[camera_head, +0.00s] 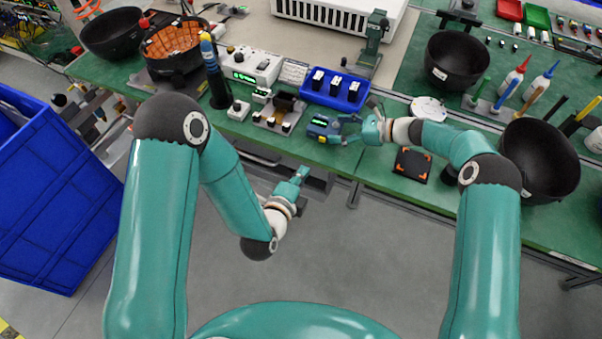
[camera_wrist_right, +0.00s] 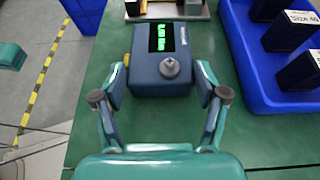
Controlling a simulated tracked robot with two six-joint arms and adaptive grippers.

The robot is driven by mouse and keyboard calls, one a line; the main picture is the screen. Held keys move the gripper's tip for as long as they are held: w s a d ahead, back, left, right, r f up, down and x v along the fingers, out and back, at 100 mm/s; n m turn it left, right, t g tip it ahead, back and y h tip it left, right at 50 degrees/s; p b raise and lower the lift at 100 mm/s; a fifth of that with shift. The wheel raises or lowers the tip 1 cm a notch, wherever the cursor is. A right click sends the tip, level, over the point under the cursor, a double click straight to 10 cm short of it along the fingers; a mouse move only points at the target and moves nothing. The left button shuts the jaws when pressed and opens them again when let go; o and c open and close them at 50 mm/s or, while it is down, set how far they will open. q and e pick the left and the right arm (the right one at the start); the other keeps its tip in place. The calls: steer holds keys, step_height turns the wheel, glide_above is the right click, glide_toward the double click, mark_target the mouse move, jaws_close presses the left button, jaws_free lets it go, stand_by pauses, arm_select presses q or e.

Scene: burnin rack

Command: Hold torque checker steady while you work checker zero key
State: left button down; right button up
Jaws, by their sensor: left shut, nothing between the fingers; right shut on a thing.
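The torque checker (camera_head: 323,127) is a small blue box near the front edge of the green bench. In the right wrist view the torque checker (camera_wrist_right: 163,80) shows a green lit display, a round grey knob-like fitting on top and a yellow part at its left side. My right gripper (camera_head: 345,129) is shut on it, with one finger on each side, also seen in the right wrist view (camera_wrist_right: 163,88). My left gripper (camera_head: 303,172) is shut and empty, below and left of the checker, in front of the bench edge.
A blue tray (camera_head: 356,104) with black blocks lies just behind the checker. A small fixture (camera_head: 268,121) stands to its left. A dark square pad with orange corners (camera_head: 412,150) lies to the right. A blue bin (camera_head: 50,225) stands at far left.

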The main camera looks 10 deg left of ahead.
steer(key=shift+d+f, duration=0.1)
steer(key=shift+f, duration=0.15)
steer(key=o, duration=1.4)
steer(key=shift+r, duration=0.15)
